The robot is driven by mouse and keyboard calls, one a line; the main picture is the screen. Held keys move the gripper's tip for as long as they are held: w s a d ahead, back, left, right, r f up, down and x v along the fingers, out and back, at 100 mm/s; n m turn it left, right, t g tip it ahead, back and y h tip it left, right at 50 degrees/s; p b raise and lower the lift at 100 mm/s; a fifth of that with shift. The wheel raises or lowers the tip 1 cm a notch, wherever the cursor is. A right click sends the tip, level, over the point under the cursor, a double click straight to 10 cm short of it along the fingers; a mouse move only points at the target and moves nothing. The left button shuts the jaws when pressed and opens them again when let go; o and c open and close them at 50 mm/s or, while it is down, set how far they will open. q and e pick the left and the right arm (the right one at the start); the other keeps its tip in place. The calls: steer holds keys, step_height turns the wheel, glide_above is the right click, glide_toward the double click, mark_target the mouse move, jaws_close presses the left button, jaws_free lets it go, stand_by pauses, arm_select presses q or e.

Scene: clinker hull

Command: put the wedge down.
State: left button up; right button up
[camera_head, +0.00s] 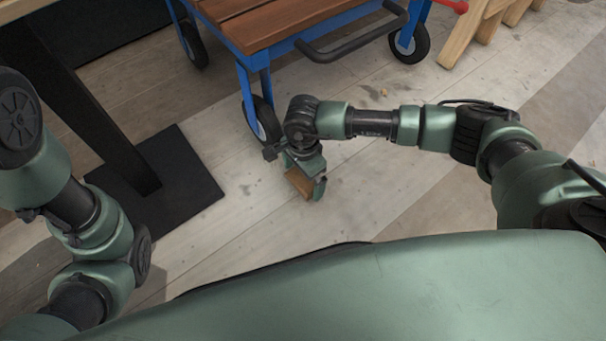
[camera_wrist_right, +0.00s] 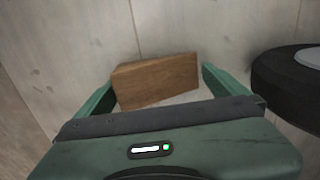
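The wedge (camera_wrist_right: 156,81) is a brown wooden block between the two green fingers of my right gripper (camera_wrist_right: 158,82) in the right wrist view. The fingers stand well apart, one at each end of the wedge, and appear to hold it. In the head view my right gripper (camera_head: 304,182) points down over the floor, with part of the wedge (camera_head: 299,182) showing between its fingers. I cannot tell from these views whether the wedge touches the floor. My left arm shows at the left of the head view, but its gripper is out of view.
A blue-framed cart (camera_head: 262,30) with a wooden top stands just beyond my right gripper. Its near black wheel (camera_head: 263,121) is close by. A black post on a flat base plate (camera_head: 190,180) stands to the left. Bare plank floor (camera_head: 375,200) lies to the right.

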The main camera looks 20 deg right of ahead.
mark_target(303, 178)
steer(key=shift+r, duration=0.15)
step_height(303, 178, up, 12)
steer(key=p, duration=0.9)
